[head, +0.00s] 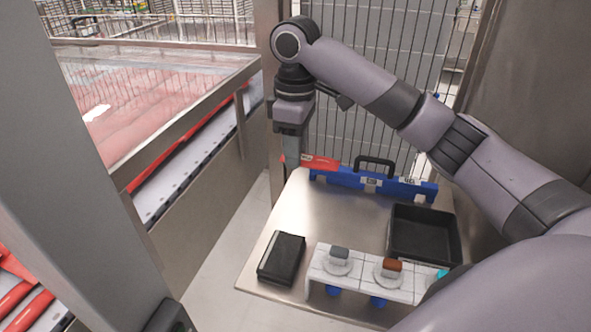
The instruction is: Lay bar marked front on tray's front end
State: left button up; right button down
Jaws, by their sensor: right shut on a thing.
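My right gripper (291,158) is at the far left corner of the steel table and is shut on a red bar (320,162) with small white marking. Red shows on both sides of its fingers. The marking is too small to read. The bar's right part overlaps the left end of a long blue piece (340,178) with a black handle; I cannot tell if they touch. A black open tray (393,236) stands at the table's right side and looks empty. My left gripper is not in view.
A black box (281,258) lies at the table's left front. A white tiled stand (363,281) at the front holds round discs with a grey and a brown block. The steel table's middle (335,220) is clear. A wire fence (375,90) stands behind.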

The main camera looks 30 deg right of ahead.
jog(key=shift+r, duration=2.95)
jog(key=shift+w, duration=0.1)
